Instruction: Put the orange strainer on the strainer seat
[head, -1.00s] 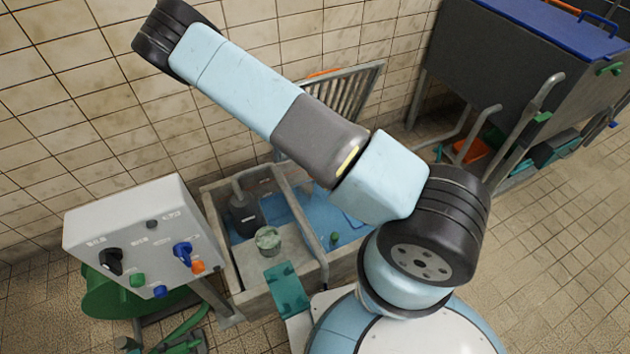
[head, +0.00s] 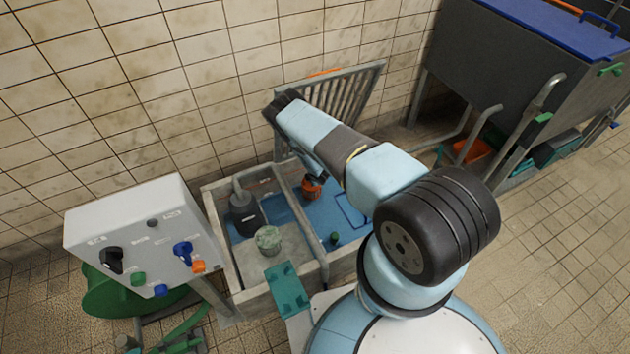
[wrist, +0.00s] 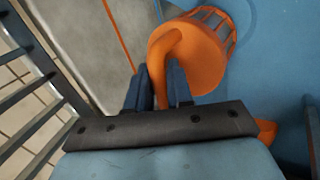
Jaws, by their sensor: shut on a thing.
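The orange strainer (head: 312,187) is a small basket low over the blue floor of the open pit in the head view. In the wrist view the strainer (wrist: 200,58) shows its slotted basket side, and its thick curved handle lies between my fingers. My gripper (wrist: 160,82) is shut on that handle. In the head view my arm reaches over the pit and mostly hides the gripper. I cannot tell whether the strainer touches the floor. I cannot surely make out the strainer seat.
The pit's concrete walls (head: 222,262), a pipe rail (head: 303,222) and a raised grate (head: 345,97) surround the work. A dark pump (head: 245,215) and a grey-green round piece (head: 268,240) stand left. A control box (head: 140,240) is farther left.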

